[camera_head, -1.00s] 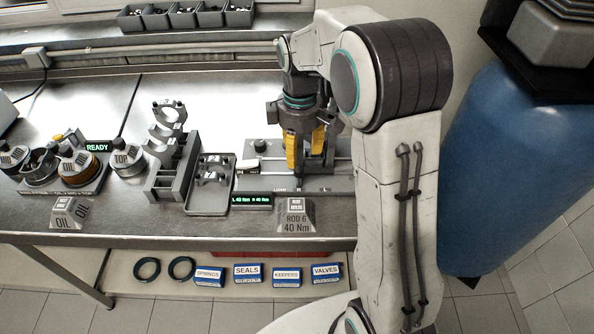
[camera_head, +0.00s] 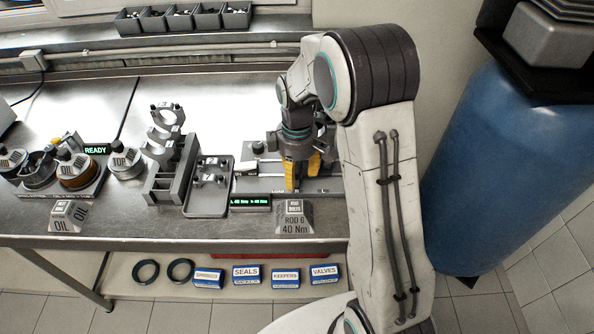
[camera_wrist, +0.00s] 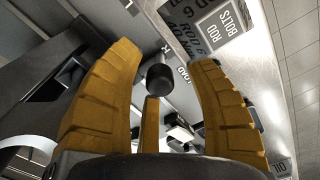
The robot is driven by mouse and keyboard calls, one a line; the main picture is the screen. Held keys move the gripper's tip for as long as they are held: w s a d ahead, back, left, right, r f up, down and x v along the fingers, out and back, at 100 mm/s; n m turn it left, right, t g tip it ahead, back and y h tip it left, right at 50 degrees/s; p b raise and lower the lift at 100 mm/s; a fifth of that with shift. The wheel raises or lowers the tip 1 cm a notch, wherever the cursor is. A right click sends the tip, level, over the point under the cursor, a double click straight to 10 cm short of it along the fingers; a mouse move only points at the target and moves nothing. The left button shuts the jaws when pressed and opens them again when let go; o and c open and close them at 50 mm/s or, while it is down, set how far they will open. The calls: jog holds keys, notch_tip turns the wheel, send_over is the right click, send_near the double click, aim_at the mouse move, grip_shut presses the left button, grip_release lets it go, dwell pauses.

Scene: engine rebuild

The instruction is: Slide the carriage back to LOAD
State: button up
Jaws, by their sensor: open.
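A slide fixture (camera_head: 264,184) with pale rails stands at the right end of the bench. My gripper (camera_head: 301,183) is over it, pointing down, with its yellow fingers open. In the wrist view a dark round knob (camera_wrist: 160,77) stands between the spread fingers of the gripper (camera_wrist: 166,62), with no clear contact on either side finger. It seems to belong to the carriage. The LOAD marking (camera_wrist: 183,74) is printed on the fixture close beside the knob. In the head view my gripper hides the knob and most of the carriage.
A small display (camera_head: 250,202) and a block labelled ROD 6 40 Nm (camera_head: 295,217) stand in front of the fixture. A grey tray (camera_head: 208,207) and a stepped rack (camera_head: 168,178) are to the left. A blue cylinder (camera_head: 500,165) stands right of my arm.

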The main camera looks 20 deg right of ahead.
grip_shut()
dwell(0.3)
jog(key=w+a, duration=0.1)
jog(key=a, duration=0.4)
jog(key=w+a, duration=0.1)
jog(key=a, duration=0.2)
jog(key=shift+w+a+p, duration=0.25)
jog(key=shift+w+p, duration=0.05)
jog(key=shift+c, duration=1.1)
grip_release()
jog(key=shift+w+a+f, duration=0.1)
jog(key=shift+a, duration=0.05)
jog(key=shift+o, duration=1.1)
